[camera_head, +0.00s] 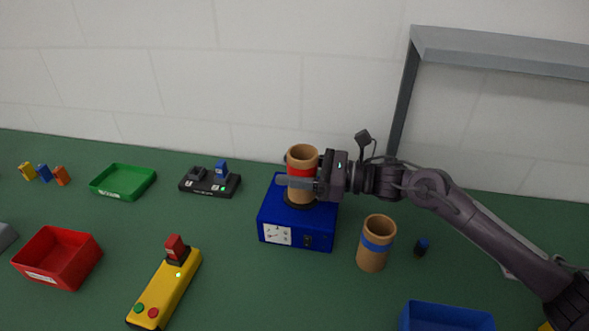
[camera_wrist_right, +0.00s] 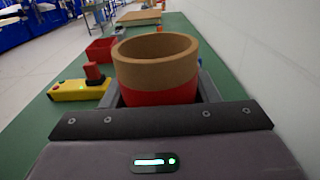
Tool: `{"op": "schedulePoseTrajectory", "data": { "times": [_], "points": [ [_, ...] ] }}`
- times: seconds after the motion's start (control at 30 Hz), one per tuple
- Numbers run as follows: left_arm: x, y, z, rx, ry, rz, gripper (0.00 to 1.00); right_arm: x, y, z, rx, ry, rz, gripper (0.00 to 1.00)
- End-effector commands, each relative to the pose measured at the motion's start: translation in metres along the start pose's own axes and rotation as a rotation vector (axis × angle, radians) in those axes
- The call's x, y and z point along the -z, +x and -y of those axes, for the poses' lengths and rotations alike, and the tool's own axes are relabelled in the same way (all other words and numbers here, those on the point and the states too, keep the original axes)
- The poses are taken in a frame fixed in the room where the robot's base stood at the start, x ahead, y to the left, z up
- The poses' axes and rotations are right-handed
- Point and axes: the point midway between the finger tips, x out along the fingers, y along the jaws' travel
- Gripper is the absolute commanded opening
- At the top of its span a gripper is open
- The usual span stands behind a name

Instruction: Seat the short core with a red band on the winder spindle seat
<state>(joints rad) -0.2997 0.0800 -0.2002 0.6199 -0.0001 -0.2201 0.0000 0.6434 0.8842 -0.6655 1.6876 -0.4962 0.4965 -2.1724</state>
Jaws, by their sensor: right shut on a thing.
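The short brown core with a red band (camera_head: 302,160) stands upright over the dark round seat (camera_head: 300,201) on top of the blue winder box (camera_head: 272,217). My right gripper (camera_head: 303,182) is shut on the core around its red band, coming in from the right. In the right wrist view the core (camera_wrist_right: 156,60) stands between the fingers, its open top showing. Its lower edge is close to the seat; I cannot tell whether it touches. The spindle is hidden by the core. My left gripper is not in view.
A yellow control box (camera_head: 168,291), red bin (camera_head: 66,243), green tray (camera_head: 102,189) and blue bin (camera_head: 444,318) stand around.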

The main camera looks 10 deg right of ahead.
Motion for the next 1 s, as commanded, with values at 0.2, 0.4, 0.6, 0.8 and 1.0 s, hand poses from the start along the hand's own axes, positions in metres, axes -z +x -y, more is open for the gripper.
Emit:
{"op": "schedulePoseTrajectory", "data": {
  "times": [0.2, 0.4, 0.6, 0.8, 1.0],
  "points": [
    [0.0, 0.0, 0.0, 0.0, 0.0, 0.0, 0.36, 0.0, 0.0, 0.0, 0.0, -0.001, 0.0, 0.8],
    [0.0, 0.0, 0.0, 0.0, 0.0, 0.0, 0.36, 0.0, 0.0, 0.0, 0.0, 0.0, 0.0, 0.8],
    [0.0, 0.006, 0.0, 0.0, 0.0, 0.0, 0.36, 0.003, -0.013, 0.001, 0.003, 0.0, -0.002, 0.8],
    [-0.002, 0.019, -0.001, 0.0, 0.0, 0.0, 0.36, 0.005, -0.048, 0.001, 0.003, -0.001, -0.004, 0.8],
    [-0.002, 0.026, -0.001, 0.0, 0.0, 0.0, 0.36, 0.003, -0.072, 0.0, 0.001, 0.0, -0.002, 0.8]
  ]
}}
